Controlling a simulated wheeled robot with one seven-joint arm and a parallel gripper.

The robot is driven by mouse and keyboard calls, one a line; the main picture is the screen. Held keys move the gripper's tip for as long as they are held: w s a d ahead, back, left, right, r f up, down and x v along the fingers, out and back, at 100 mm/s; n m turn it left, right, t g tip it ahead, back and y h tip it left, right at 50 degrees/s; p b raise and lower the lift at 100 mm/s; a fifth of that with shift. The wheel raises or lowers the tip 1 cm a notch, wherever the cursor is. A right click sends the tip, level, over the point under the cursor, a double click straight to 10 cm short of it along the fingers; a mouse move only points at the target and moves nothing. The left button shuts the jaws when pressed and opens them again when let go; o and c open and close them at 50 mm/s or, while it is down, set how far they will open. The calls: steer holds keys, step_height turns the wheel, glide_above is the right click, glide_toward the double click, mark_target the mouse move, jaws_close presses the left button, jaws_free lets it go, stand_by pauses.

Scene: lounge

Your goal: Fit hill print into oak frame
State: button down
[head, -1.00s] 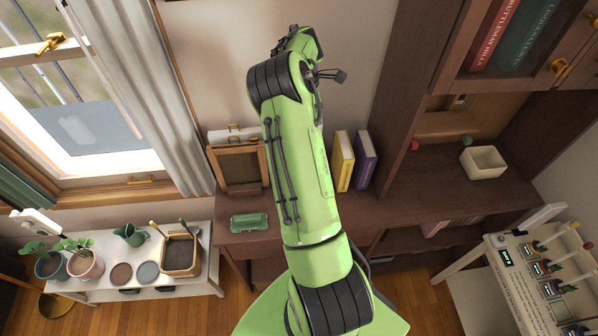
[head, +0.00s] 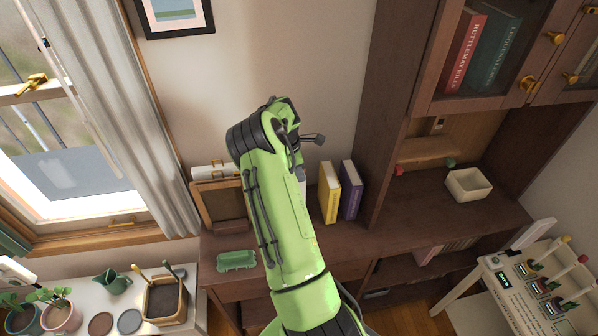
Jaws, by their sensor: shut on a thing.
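A wooden frame (head: 209,205), likely the oak frame, stands upright on the dark desk against the wall, with a brown panel inside it. My green arm covers its right side. I cannot make out the hill print; it may be hidden behind the arm. My gripper and its fingers do not show, hidden behind the forearm and wrist, which reach over the desk to the right of the wooden frame. A small pale piece shows at the arm's right edge; I cannot tell what it is.
A green tray (head: 236,260) lies on the desk front. Yellow (head: 329,192) and purple (head: 350,190) books stand right of the arm. A cream box (head: 469,185) sits further right. A black-framed picture (head: 175,14) hangs above. A white plant bench (head: 182,317) is left.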

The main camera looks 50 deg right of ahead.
steer(key=shift+f, duration=0.4)
steer(key=c, duration=1)
jaws_free()
steer(key=shift+r, duration=0.1)
